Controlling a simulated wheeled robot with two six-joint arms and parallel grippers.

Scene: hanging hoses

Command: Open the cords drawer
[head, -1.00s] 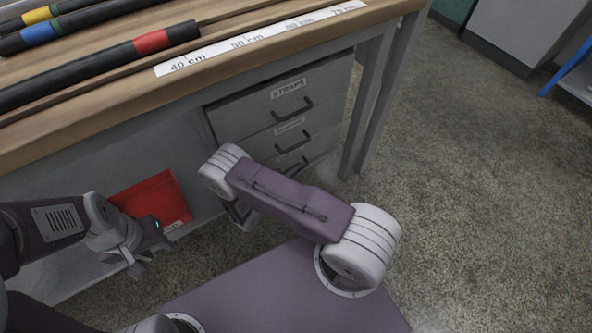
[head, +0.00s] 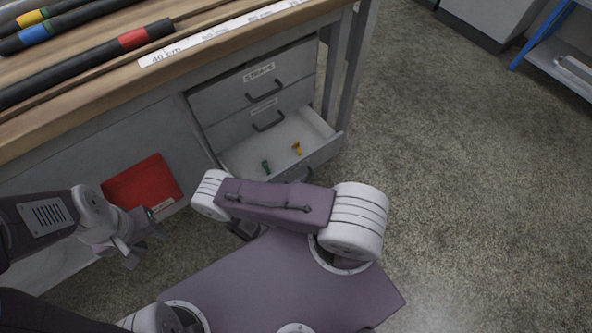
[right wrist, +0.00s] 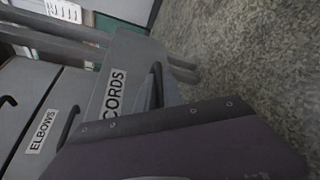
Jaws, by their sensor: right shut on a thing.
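The cords drawer (head: 325,152) is the bottom one of the grey drawer unit under the bench. It stands pulled out, with a green item (head: 265,167) and a yellow item (head: 297,148) inside. In the right wrist view its front carries the CORDS label (right wrist: 115,95). My right gripper (right wrist: 168,92) is shut on the drawer's handle (right wrist: 156,80); the purple gripper body covers part of that view. In the head view my right arm hides this gripper. My left gripper (head: 135,248) is apart from the drawers, at the left, with its fingers spread and empty.
The straps drawer (head: 228,94) and the middle drawer (head: 235,126), labelled ELBOWS in the right wrist view (right wrist: 42,130), are closed. A red bin (head: 142,186) sits left of the drawers. Hoses (head: 90,64) lie on the bench. The floor (head: 440,190) at right is clear.

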